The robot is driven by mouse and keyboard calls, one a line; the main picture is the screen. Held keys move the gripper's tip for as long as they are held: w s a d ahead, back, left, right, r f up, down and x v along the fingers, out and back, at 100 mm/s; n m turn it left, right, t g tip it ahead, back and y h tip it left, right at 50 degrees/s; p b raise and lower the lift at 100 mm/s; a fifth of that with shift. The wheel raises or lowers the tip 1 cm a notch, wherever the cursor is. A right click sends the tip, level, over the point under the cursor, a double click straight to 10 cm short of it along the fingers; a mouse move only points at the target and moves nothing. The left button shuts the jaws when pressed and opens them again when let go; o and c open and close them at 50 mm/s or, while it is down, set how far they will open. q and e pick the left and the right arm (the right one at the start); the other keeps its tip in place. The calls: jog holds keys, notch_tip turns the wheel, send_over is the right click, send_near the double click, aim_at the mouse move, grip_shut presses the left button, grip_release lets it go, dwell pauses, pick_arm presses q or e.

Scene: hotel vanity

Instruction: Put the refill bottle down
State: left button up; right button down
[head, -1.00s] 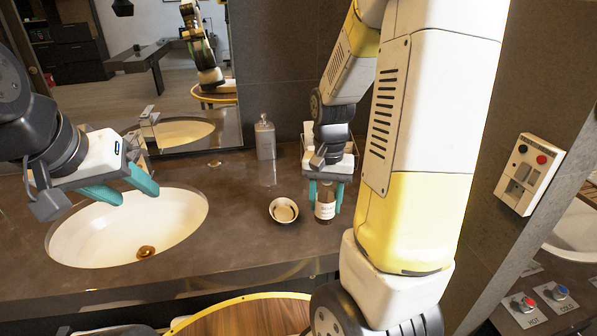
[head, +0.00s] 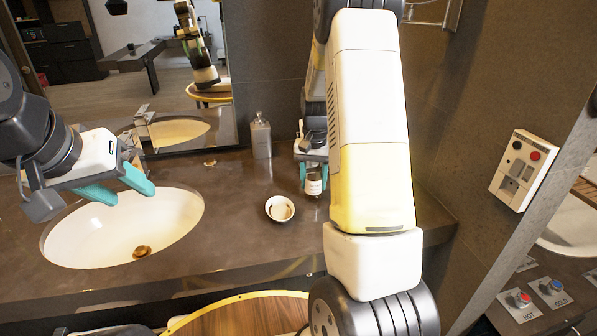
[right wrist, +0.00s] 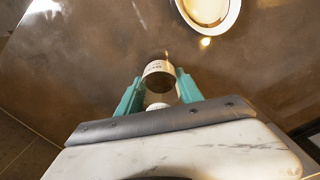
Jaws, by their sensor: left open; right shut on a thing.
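The refill bottle (head: 314,186) is small and dark with a pale label. It is upright between the teal fingers of my right gripper (head: 314,176), at or just above the counter; I cannot tell if its base touches. In the right wrist view the bottle (right wrist: 159,76) shows between both fingers (right wrist: 158,92), its label visible. My right gripper is shut on it. My right arm hides part of the counter to its right.
A small white bowl (head: 280,208) stands left of the bottle and also shows in the right wrist view (right wrist: 208,8). A grey dispenser (head: 261,136) stands behind by the mirror. The sink (head: 120,235) is at left. Bare counter (head: 235,225) lies between sink and bowl.

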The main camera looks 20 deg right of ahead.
jog(key=shift+f, duration=0.25)
jog(key=c, duration=0.8)
grip_release()
jog(key=shift+o, duration=0.2)
